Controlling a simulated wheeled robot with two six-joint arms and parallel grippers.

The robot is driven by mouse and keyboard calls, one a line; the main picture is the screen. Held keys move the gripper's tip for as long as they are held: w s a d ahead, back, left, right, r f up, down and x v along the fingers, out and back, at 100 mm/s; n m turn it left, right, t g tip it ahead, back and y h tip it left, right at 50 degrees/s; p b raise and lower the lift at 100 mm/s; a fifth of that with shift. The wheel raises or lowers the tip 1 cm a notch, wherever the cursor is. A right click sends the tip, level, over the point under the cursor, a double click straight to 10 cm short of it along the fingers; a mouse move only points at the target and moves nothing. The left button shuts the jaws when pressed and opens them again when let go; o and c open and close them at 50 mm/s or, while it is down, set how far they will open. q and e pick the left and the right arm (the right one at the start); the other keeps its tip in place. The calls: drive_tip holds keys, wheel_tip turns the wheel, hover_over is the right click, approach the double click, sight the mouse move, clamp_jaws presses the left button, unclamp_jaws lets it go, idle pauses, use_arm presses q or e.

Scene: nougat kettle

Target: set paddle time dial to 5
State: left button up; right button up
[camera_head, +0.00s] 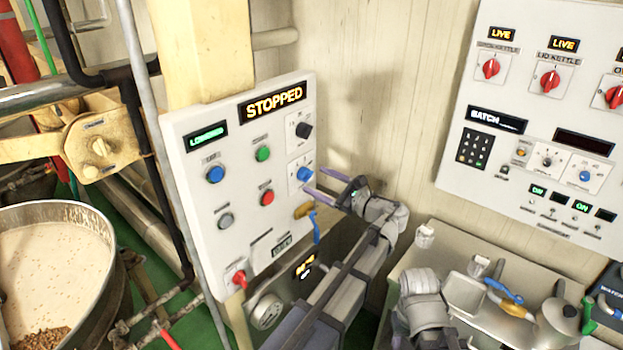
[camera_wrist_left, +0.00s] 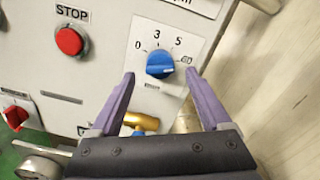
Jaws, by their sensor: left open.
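The paddle time dial is a blue knob (camera_wrist_left: 160,64) on a white plate with a scale reading 0, 3, 5 and a last mark at the right that is hard to read. Its white mark lies at the lower right of the knob, toward that last mark. It also shows in the head view as a small blue knob (camera_head: 304,174) at the panel's right side. My left gripper (camera_wrist_left: 160,74) is open, with its purple fingers to either side of the dial. In the head view the left gripper (camera_head: 316,181) is just right of the dial. Contact cannot be told.
The white panel (camera_head: 240,225) also carries a red stop button (camera_wrist_left: 69,41), a red switch (camera_head: 239,279) and a "STOPPED" display (camera_head: 273,101). A brass-and-blue handle (camera_wrist_left: 141,122) sits below the dial. A second control panel (camera_head: 540,120) is at the right, a kettle (camera_head: 95,215) at the left.

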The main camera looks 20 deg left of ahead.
sight(310, 178)
use_arm(q)
drive_tip(key=shift+x, duration=1.65)
clamp_jaws()
